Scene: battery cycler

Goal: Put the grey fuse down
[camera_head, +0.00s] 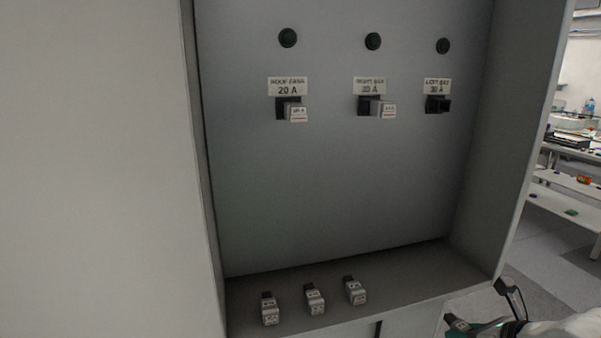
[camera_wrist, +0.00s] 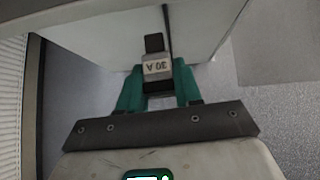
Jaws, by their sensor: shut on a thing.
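My gripper shows in the wrist view (camera_wrist: 157,84), its green fingers shut on a grey fuse (camera_wrist: 156,67) with a dark end and an upside-down "30 A" label. In the head view only part of my gripper shows at the bottom right corner, outside the cabinet's front edge, with a small dark piece at its tip. The held fuse is apart from the cabinet floor (camera_head: 400,284). Three similar grey fuses lie on that floor: left (camera_head: 269,308), middle (camera_head: 315,298) and right (camera_head: 354,290).
Three dark round lamps sit above. The cabinet floor is clear right of the fuses. The cabinet's right wall (camera_head: 520,120) stands near my gripper.

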